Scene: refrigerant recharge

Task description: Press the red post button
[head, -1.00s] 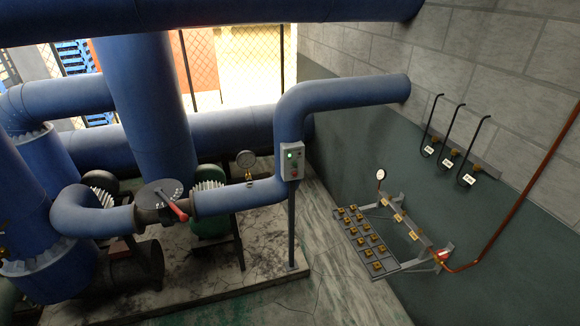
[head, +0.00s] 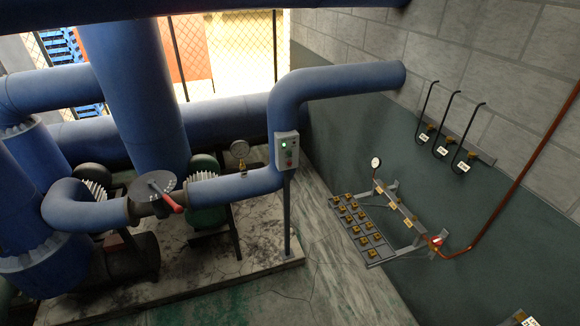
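A grey control box (head: 287,150) sits on top of a thin upright post (head: 287,215), in front of the blue pipe's bend.
Large blue pipes fill the left and top. A rack with brass fittings (head: 362,225) and black hoses (head: 451,120) are right. The floor (head: 340,290) between is clear.

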